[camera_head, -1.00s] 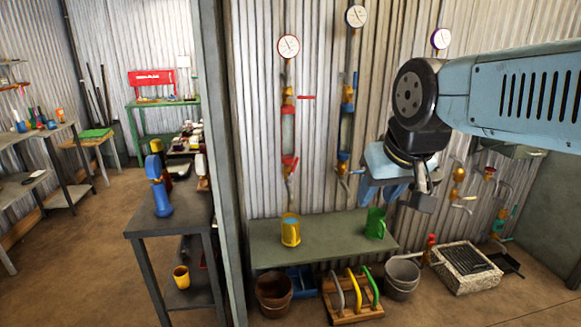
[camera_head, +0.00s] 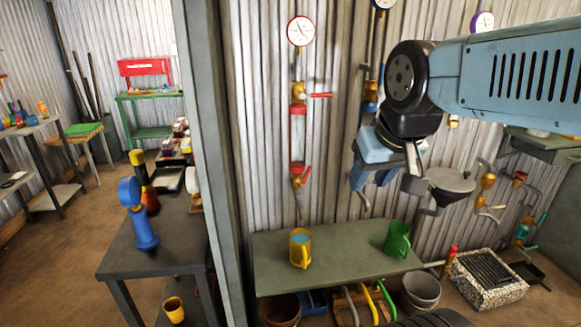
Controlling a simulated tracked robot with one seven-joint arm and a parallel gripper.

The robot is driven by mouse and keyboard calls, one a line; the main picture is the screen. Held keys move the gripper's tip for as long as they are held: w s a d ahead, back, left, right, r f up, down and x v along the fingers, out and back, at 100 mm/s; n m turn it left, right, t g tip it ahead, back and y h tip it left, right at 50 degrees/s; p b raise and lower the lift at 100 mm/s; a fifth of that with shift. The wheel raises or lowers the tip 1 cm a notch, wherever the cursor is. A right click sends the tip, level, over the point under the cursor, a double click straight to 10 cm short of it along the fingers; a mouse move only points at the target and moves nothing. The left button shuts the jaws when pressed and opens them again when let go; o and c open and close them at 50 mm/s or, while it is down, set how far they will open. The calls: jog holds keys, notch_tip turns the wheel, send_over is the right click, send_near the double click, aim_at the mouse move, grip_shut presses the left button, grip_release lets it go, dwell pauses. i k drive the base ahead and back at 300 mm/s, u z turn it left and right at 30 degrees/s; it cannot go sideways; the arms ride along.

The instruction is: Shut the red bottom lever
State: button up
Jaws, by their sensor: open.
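The red bottom lever (camera_head: 305,176) sits on a brass valve at the lower end of the red-banded riser pipe (camera_head: 298,138) on the corrugated wall. It slants up and to the right from the valve. A second red lever (camera_head: 318,95) higher on the same pipe points level to the right. My gripper (camera_head: 370,185) is open and empty, to the right of the bottom lever and apart from it in the picture. My gripper and arm hide much of the blue pipe behind.
A green-grey bench (camera_head: 340,262) below the pipe carries a yellow mug (camera_head: 301,250) and a green mug (camera_head: 397,242). A grey post (camera_head: 215,150) stands to the left. A metal funnel (camera_head: 450,181) and more pipes are to the right.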

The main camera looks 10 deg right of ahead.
aim_at(306, 175)
jog(key=i, duration=0.9)
jog(key=z, duration=0.1)
